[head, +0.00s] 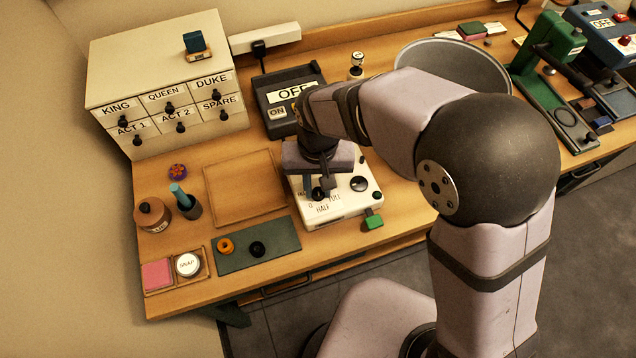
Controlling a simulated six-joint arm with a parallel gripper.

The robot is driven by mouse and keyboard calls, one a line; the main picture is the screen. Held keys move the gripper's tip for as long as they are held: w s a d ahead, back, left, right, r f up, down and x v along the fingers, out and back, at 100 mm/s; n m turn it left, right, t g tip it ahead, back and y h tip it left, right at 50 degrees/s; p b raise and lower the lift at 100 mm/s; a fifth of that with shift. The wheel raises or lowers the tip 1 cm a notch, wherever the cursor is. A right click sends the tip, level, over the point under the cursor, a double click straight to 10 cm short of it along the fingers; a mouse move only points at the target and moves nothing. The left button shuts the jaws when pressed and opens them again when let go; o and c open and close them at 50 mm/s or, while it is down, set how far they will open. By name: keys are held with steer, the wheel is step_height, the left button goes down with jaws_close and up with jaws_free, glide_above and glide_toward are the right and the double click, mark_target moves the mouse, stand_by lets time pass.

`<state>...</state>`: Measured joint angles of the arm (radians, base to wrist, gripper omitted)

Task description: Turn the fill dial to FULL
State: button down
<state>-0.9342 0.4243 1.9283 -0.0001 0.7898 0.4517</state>
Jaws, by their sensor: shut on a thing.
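The fill dial (319,193) is a small black knob on the top of a white box (345,208). Labels for 0, HALF and FULL stand around it. My gripper (318,190) points down over the box, and its fingers are shut on the dial. The dial is partly hidden by the fingers, so I cannot tell which label its pointer faces. A second black round knob (359,184) sits to the right on the same box. A green part (373,219) sticks out at the box's front right corner.
A dark device with an OFF label (290,93) stands behind the box. A drawer cabinet (165,75) stands at the back left. A large grey bowl (455,58) is behind my arm.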

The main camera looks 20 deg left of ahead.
mark_target(318, 191)
steer(key=n+p, duration=0.1)
steer(key=n, duration=0.5)
steer(key=shift+r, duration=0.1)
steer(key=n+p, duration=0.1)
steer(key=n, duration=0.6)
steer(key=shift+n, duration=0.3)
steer(key=c, duration=1.5)
jaws_free()
steer(key=shift+r+b, duration=1)
steer(key=shift+r, duration=2.65)
